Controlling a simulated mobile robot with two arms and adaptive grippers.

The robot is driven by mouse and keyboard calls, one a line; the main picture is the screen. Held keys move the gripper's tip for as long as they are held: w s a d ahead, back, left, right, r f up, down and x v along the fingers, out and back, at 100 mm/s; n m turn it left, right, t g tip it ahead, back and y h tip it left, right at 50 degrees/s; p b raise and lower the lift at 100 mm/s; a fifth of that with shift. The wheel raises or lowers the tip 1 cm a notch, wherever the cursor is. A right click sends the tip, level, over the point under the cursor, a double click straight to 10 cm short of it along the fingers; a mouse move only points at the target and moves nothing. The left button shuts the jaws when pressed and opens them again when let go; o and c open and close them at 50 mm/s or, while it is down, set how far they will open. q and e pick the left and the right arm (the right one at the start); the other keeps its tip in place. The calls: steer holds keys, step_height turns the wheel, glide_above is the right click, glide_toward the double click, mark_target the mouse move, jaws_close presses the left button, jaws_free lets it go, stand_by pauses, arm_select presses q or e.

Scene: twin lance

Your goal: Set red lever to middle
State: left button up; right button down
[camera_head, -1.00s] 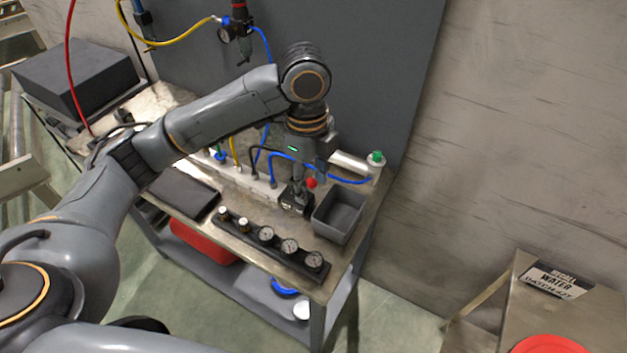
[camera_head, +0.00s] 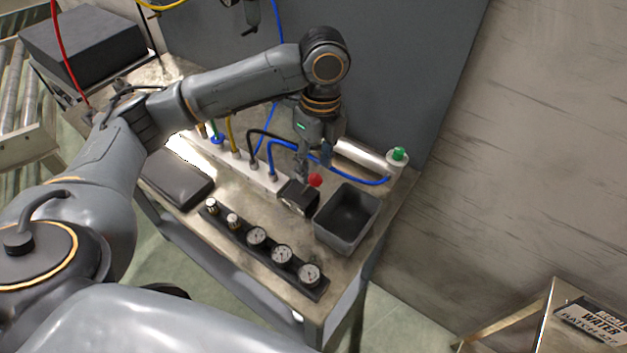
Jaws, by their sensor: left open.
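The red lever shows as a round red knob (camera_head: 315,180) on a small black box (camera_head: 297,198) on the metal workbench. My left gripper (camera_head: 314,171) points down from above, right at the knob, with its fingers spread on either side of the lever. Whether a finger touches the knob I cannot tell. The lever's shaft is mostly hidden by the gripper, so its exact setting is hard to read. My right gripper is not in view.
A grey open bin (camera_head: 346,217) stands just right of the black box. A gauge strip (camera_head: 266,246) lies along the front of the bench (camera_head: 190,216). A white manifold (camera_head: 240,166) with several hoses runs behind. A green-capped cylinder (camera_head: 398,157) is at the back right.

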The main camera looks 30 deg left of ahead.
mark_target(313, 174)
arm_select(q)
steer(key=f, duration=0.4)
steer(key=shift+s+a+f, duration=0.1)
steer(key=shift+s+f, duration=0.1)
steer(key=shift+s, duration=0.1)
steer(key=shift+f, duration=0.7)
steer(key=shift+c, duration=0.6)
jaws_close()
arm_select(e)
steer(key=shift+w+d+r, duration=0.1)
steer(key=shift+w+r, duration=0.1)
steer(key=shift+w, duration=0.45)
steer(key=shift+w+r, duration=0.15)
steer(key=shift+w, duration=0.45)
arm_select(q)
steer(key=shift+p, duration=0.3)
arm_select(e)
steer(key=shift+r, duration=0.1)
